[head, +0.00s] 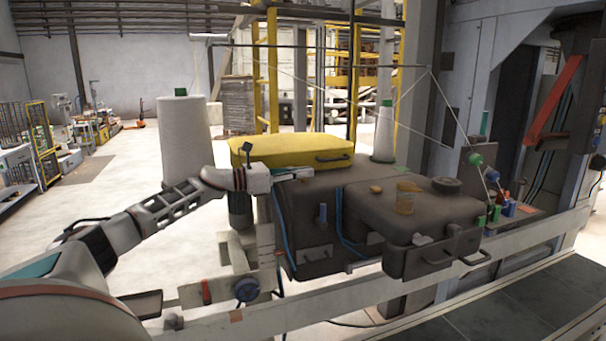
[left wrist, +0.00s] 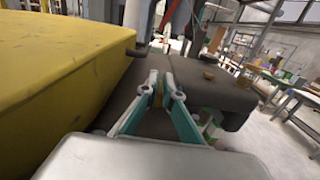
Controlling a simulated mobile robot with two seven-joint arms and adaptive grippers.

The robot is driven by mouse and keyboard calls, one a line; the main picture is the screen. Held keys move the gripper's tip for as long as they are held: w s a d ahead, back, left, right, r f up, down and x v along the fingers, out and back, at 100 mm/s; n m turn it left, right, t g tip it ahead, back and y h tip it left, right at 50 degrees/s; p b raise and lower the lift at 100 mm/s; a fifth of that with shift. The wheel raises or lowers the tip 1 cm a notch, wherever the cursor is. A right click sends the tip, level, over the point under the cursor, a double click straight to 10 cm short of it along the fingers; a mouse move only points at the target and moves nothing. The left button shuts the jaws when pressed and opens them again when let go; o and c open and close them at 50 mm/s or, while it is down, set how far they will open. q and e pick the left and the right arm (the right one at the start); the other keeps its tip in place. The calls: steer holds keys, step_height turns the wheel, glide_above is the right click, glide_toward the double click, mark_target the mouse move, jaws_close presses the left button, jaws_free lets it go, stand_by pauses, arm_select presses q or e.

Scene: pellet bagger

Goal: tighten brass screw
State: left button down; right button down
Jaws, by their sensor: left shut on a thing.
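My left gripper (head: 312,174) reaches in from the left, just in front of the yellow cover and over the dark machine top. In the left wrist view its two teal-and-grey fingers (left wrist: 160,88) close on a small brass-coloured piece (left wrist: 158,97), which looks like the brass screw. The fingers hide most of it, and I cannot tell how deep it sits. The dark brown machine (head: 318,215) stands under and to the right of the gripper. My right gripper is in neither view.
The yellow cover (head: 290,151) lies close beside the gripper. On the machine top are a small orange-brown knob (head: 376,188), an amber jar (head: 405,199) and a dark round cap (head: 447,185). White thread cones (head: 184,140) stand behind. A pale rail (head: 345,293) runs along the front.

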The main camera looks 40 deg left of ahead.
arm_select(q)
steer(key=c, duration=2.2)
jaws_free()
steer(key=shift+v, duration=3.6)
steer(key=shift+s, duration=0.15)
